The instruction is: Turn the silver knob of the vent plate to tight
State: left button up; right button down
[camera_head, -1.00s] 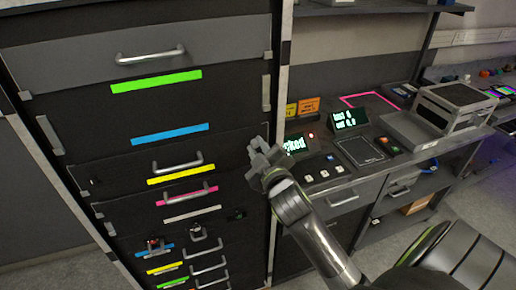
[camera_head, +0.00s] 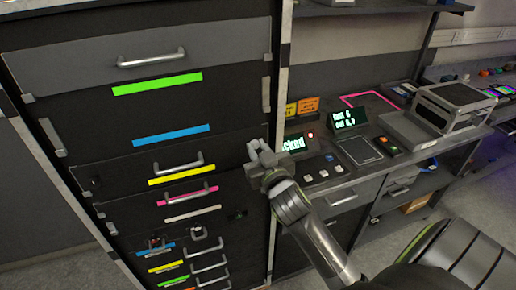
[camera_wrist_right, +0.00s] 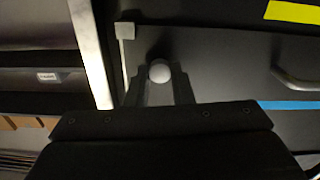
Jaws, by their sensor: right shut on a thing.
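My right gripper (camera_head: 261,158) is at the right edge of the tall dark cabinet, its fingers against the front. In the right wrist view, the fingers (camera_wrist_right: 161,78) are shut on a round silver knob (camera_wrist_right: 160,72) on a dark panel (camera_wrist_right: 215,65), which I take to be the vent plate. In the head view the gripper hides the knob. The knob's tightness cannot be read from these frames. My left gripper is not in view.
The cabinet has bar handles (camera_head: 150,59) and coloured strips, including a green one (camera_head: 157,84). To the right, a bench carries a display (camera_head: 293,143) with partly hidden text, another display (camera_head: 349,118) and a grey box device (camera_head: 447,108). A light upright post (camera_wrist_right: 90,50) stands close beside the gripper.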

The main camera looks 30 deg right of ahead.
jog(key=m, duration=0.5)
jog(key=shift+m, duration=0.3)
jog(key=shift+m+b, duration=0.3)
jog(key=shift+m, duration=2)
jog(key=c, duration=1.3)
grip_release()
jog(key=shift+o, duration=0.2)
jog(key=shift+s+f, duration=0.1)
jog(key=shift+s, duration=0.05)
